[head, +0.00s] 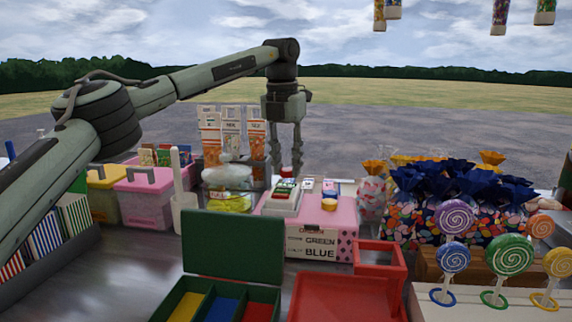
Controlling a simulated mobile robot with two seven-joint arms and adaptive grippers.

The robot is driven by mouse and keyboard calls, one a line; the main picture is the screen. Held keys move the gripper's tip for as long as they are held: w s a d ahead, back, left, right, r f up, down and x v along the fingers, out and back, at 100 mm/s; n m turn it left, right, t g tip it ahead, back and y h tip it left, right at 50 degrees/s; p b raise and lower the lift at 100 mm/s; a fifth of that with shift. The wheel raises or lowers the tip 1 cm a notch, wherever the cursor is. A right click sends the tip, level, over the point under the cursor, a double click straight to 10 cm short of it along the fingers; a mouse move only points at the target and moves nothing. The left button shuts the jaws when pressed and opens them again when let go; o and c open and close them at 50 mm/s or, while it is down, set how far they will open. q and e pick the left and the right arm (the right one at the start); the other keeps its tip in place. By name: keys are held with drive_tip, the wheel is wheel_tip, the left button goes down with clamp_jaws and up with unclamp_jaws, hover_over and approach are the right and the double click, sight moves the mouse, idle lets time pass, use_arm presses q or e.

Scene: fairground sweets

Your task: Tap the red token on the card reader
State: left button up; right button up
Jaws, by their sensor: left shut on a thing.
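My left gripper (287,166) points straight down over the pink box (342,228) and is shut on the small red token (287,171). The token is at the fingertips, directly above a white device with a dark and green top, which looks like the card reader (281,200). The token overlaps the reader's back edge in the picture; I cannot tell whether they touch. Another red-topped round piece (329,204) sits on the pink box to the right, with a blue-topped piece (330,187) behind it. My right gripper is not in view.
A sign (312,243) reading GREEN and BLUE is on the pink box's front. A glass jar (228,188) stands close left. Wrapped sweet bags (455,200) and lollipops (455,217) are right. An open green case (232,246) and red tray (340,298) lie in front.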

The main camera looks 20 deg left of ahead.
use_arm(q)
drive_tip(key=d+r, duration=0.4)
drive_tip(key=r, duration=0.4)
drive_tip(key=shift+w+d+r, duration=0.35)
drive_tip(key=shift+w+d, duration=0.05)
drive_tip(key=shift+w, duration=0.05)
